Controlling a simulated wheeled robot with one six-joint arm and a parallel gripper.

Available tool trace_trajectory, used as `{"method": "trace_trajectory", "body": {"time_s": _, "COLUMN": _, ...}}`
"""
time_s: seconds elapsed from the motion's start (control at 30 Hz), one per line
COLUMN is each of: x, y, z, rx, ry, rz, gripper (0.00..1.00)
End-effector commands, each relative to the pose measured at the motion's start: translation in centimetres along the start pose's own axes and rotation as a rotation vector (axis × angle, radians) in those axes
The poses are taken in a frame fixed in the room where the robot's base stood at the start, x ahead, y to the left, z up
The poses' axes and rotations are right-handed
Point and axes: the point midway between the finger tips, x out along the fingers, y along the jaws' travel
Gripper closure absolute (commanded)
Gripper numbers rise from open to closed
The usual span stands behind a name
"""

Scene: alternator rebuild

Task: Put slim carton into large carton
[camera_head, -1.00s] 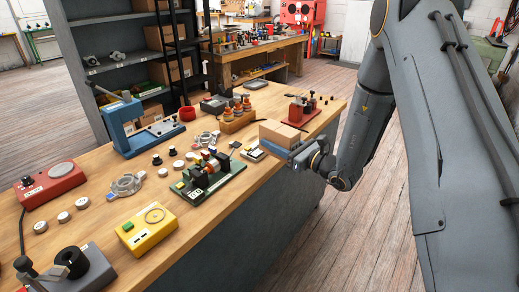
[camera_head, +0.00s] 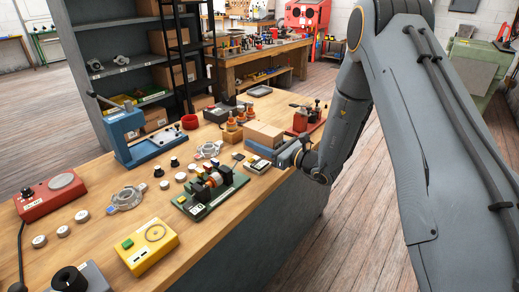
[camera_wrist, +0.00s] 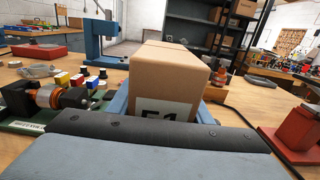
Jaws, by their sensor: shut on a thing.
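A plain brown carton, which I take to be the slim carton (camera_head: 263,134), is in my gripper (camera_head: 287,152), near the bench's right edge in the head view. My gripper is shut on it, with blue jaw parts beside its lower sides. In the wrist view the carton (camera_wrist: 172,75) fills the middle, with a white printed label low on its near face, partly hidden. I cannot tell whether its underside touches the bench. Several brown cartons stand on the grey shelf, one of them at its middle level (camera_head: 178,75); I cannot tell which is the large carton.
The wooden bench (camera_head: 95,200) holds a green-based rig (camera_head: 213,192), a yellow tester (camera_head: 147,246), a blue press (camera_head: 122,128), an orange block with spools (camera_head: 234,130) and a red fixture (camera_head: 306,120). The wooden floor (camera_head: 345,240) beside the bench is open.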

Motion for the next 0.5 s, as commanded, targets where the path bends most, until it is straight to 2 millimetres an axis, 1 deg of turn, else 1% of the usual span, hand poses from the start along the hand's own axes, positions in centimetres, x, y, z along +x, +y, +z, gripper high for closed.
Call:
{"method": "trace_trajectory", "body": {"time_s": 0.1, "x": 0.0, "y": 0.2, "z": -1.5, "rx": 0.002, "ry": 0.0, "rz": 0.002, "gripper": 0.88}}
{"method": "trace_trajectory", "body": {"time_s": 0.23, "x": 0.0, "y": 0.2, "z": -2.9, "rx": 0.002, "ry": 0.0, "rz": 0.002, "gripper": 0.88}}
{"method": "trace_trajectory", "body": {"time_s": 0.33, "x": 0.0, "y": 0.1, "z": -3.4, "rx": -0.001, "ry": -0.001, "rz": 0.002, "gripper": 0.88}}
{"method": "trace_trajectory", "body": {"time_s": 0.5, "x": 0.0, "y": 0.1, "z": -3.5, "rx": -0.001, "ry": -0.002, "rz": 0.001, "gripper": 0.88}}
